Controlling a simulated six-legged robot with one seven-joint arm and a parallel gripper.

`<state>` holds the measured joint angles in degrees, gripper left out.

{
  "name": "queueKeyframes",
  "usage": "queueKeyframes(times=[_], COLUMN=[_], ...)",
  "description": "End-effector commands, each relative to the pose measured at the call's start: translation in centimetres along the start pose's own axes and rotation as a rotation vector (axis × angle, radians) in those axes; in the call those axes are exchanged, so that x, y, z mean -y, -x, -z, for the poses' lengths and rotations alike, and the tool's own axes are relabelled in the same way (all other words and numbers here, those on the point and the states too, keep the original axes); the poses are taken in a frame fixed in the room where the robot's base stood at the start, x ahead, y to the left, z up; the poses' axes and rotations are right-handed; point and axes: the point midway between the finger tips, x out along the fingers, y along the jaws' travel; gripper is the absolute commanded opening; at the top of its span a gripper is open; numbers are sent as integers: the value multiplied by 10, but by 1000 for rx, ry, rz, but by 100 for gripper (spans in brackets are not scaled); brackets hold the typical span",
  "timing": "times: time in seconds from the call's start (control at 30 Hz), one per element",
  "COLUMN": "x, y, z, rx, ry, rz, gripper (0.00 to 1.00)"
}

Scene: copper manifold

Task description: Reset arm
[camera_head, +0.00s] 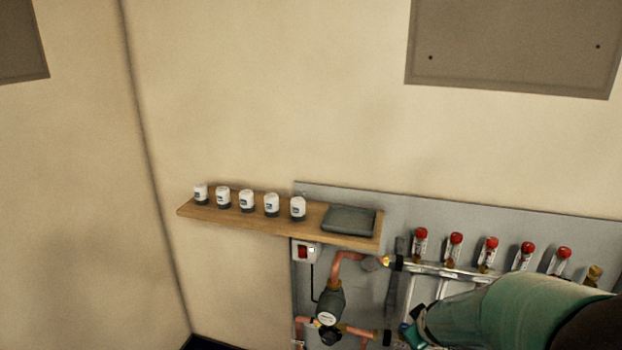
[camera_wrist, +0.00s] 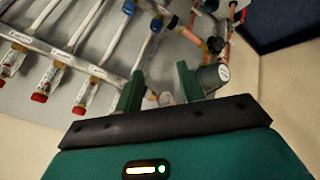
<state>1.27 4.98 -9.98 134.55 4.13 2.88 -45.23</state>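My gripper (camera_wrist: 160,88) shows at the lower middle of the wrist view, with its two green fingers apart. I see nothing clearly held; a small pale shape shows behind the gap. In the head view my green arm reaches in from the lower right, over the copper manifold (camera_head: 455,270). The gripper end (camera_head: 415,332) is low there, near the manifold's left end, and its fingers are partly hidden. In the wrist view the manifold pipes (camera_wrist: 60,57) lie beyond the fingers, and a grey round pump-like part (camera_wrist: 212,77) is close beside the right finger.
A wooden shelf (camera_head: 255,222) holds several white-capped pots (camera_head: 246,200) and a dark grey tray (camera_head: 349,220). Several red-capped flow gauges (camera_head: 455,245) rise from the manifold. A red switch (camera_head: 304,252) and a pump (camera_head: 329,302) sit below the shelf.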

Motion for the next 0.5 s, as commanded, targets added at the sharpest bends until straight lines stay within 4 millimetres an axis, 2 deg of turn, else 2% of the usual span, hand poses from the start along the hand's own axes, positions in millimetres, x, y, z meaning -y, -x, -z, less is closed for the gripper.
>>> queueKeyframes(times=[0.03,0.23,0.5], x=[3,25,59], y=[22,95,190], z=[8,19,7], rx=[-13,-10,36], ry=[-38,-198,-388], rz=[16,93,159], gripper=[39,39,39])
